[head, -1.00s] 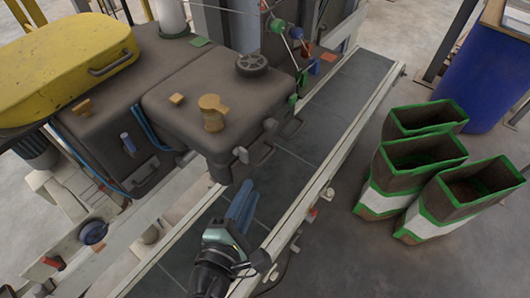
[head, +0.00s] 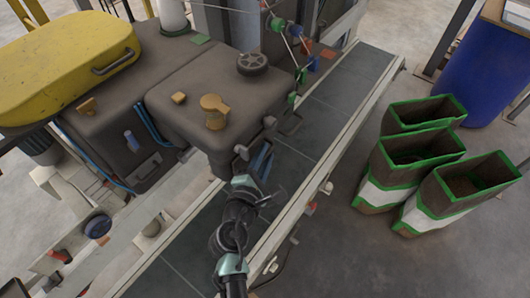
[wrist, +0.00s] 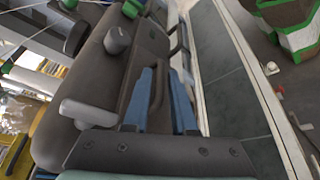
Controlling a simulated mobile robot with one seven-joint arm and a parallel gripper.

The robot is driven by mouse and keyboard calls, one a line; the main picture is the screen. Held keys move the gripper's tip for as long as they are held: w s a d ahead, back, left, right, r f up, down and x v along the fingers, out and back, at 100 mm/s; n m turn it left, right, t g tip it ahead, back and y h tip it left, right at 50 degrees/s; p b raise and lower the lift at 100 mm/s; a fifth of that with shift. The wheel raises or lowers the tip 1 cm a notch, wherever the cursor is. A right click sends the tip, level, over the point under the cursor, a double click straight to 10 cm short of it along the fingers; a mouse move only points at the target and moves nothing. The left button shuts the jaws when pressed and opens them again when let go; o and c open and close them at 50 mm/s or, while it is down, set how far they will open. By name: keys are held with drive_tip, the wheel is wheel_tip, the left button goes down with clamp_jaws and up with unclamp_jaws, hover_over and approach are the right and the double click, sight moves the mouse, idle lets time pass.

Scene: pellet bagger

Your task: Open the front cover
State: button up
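The machine's dark brown front housing (head: 215,140), which I take to carry the front cover, has a rounded top and stands over the conveyor. In the wrist view its front face (wrist: 128,65) bears a dark bar handle (wrist: 157,92). My gripper (head: 265,155) is low at this face in the head view. In the wrist view, the two blue fingers of my gripper (wrist: 163,80) are apart, one on each side of the handle. I see no clear grip on it. The cover looks shut. In the head view, my gripper hides the handle.
A grey side knob (wrist: 85,112) and a round knob (wrist: 118,40) stick out near my gripper. The conveyor (head: 325,120) runs below with pale rails. Several green-rimmed bags (head: 420,150) and a blue barrel (head: 487,75) stand to the right. A yellow lid (head: 60,65) is at left.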

drive_tip(key=shift+w, duration=0.2)
clamp_jaws()
idle(1.4)
